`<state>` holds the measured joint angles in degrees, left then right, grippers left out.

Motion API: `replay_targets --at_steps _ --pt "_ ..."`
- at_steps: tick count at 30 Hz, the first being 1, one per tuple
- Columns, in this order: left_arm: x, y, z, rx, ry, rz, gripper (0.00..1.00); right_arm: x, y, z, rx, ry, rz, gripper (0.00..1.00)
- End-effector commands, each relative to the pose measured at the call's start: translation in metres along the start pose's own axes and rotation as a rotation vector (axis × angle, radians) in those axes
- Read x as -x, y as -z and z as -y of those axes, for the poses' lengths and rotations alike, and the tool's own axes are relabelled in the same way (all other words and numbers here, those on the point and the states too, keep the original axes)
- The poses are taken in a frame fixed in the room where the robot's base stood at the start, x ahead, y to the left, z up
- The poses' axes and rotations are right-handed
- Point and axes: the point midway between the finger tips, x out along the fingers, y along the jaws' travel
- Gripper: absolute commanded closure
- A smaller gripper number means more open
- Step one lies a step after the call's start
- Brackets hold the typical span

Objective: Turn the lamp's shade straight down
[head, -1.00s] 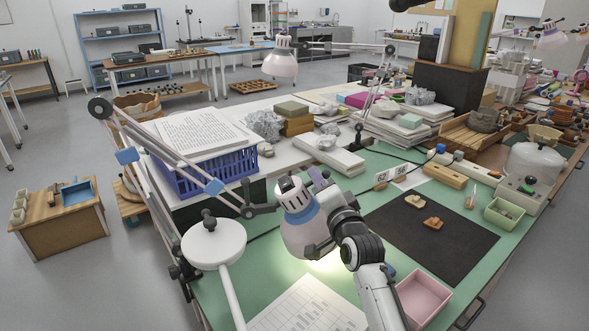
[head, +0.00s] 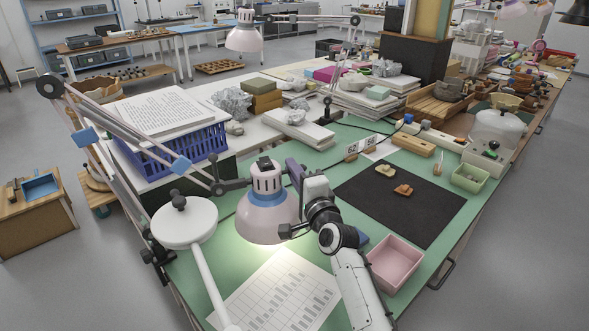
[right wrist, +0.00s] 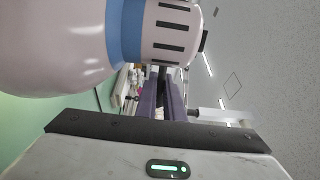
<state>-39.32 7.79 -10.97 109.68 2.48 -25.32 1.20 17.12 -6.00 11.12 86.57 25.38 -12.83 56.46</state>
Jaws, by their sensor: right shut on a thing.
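The desk lamp's shade (head: 266,219) is pale pink with a blue band and a slotted neck. In the head view it hangs over the green bench with its mouth facing down, looking close to upright. It also fills the upper left of the right wrist view (right wrist: 60,40). My right gripper (head: 294,172) is at the right of the lamp's neck, its purple fingers shut on the lamp's head. The exact gripped part is hidden; the fingers also show in the right wrist view (right wrist: 161,84). My left gripper is not in view.
A printed sheet (head: 275,292) lies lit below the shade. A pink tray (head: 394,264) and a dark mat (head: 415,207) with sherds are at right. A blue crate (head: 170,158) is behind.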

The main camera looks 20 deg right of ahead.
Motion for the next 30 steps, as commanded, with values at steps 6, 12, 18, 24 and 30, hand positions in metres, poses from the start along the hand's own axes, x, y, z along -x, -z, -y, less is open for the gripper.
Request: replay_targets --at_steps 6,12,18,24,30 --pt "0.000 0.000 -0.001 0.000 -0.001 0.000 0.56 0.000 0.000 -0.001 0.001 -0.002 0.001 1.00" --pt "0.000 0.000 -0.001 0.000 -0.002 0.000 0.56 0.000 -0.001 0.000 0.001 -0.001 0.001 0.73" --pt "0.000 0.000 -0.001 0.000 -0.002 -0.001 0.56 0.000 0.000 0.000 0.002 0.000 0.001 0.73" --pt "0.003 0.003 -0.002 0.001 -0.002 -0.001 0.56 -0.001 -0.001 0.014 -0.001 0.004 0.000 0.73" --pt "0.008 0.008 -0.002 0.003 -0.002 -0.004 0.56 -0.002 -0.001 0.054 -0.002 0.007 -0.001 0.73"
